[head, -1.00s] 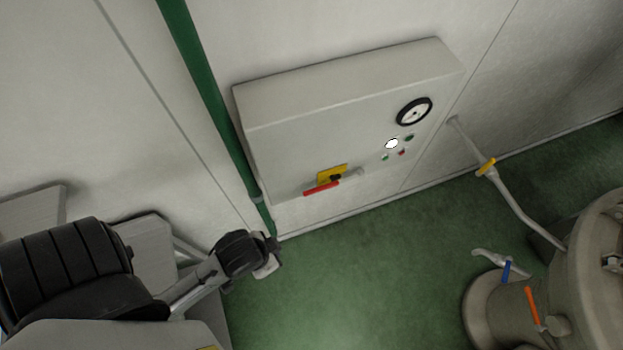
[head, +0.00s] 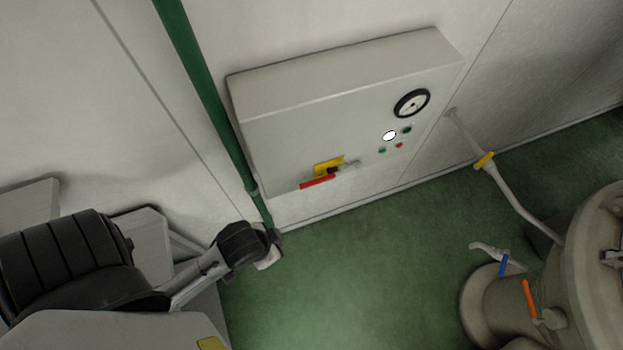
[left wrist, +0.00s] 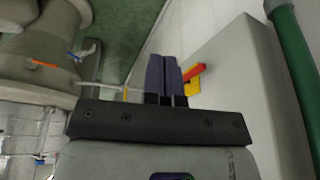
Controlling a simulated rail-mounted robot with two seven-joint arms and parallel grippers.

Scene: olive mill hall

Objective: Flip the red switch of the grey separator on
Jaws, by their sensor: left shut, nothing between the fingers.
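A pale grey box (head: 300,130) is fixed to the wall in the head view. On its lower front is a red lever (head: 317,182) on a yellow plate (head: 328,167). The lever lies slanted, its free end to the lower left. In the left wrist view the red lever (left wrist: 194,72) and yellow plate (left wrist: 194,85) show just right of the fingertips. My left gripper (left wrist: 163,60) is shut and empty, and I cannot tell its distance from the lever. In the head view the left arm's end is left of and below the lever. My right gripper is in neither view.
A green pipe (head: 205,90) runs down the wall beside the box's left side. A round gauge (head: 412,103) and small lamps are on the box. A grey machine (head: 590,270) with orange and blue handles stands at the right. The green floor (head: 350,270) between is clear.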

